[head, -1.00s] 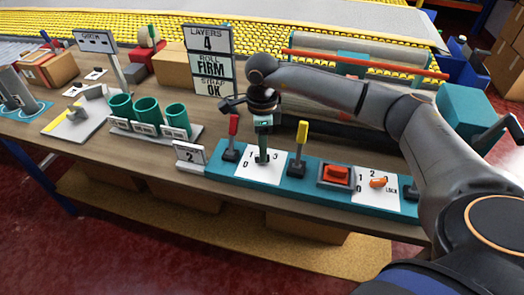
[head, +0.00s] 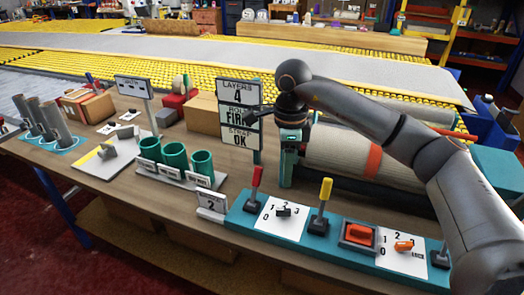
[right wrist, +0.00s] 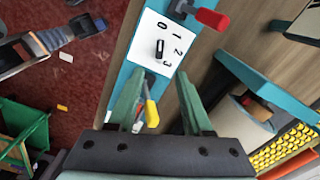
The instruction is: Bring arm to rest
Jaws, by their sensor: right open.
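My right arm comes in from the right in the head view. Its gripper (head: 290,142) hangs above the back of the teal control panel (head: 240,221), apart from it. In the right wrist view the right gripper's two green fingers (right wrist: 160,88) are spread with nothing between them. A black dial knob (head: 283,212) on a white plate marked 0 to 3 stands free on the panel. The knob also shows ahead of the fingers in the right wrist view (right wrist: 160,47). My left gripper is not in view.
Red (head: 257,180) and yellow (head: 326,192) levers flank the dial. An orange button (head: 359,234) sits further right. A signboard (head: 239,88) reading LAYERS 4, ROLL FIRM, STRAP OK stands close left of the gripper. A strapped rug roll (head: 340,155) lies behind it.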

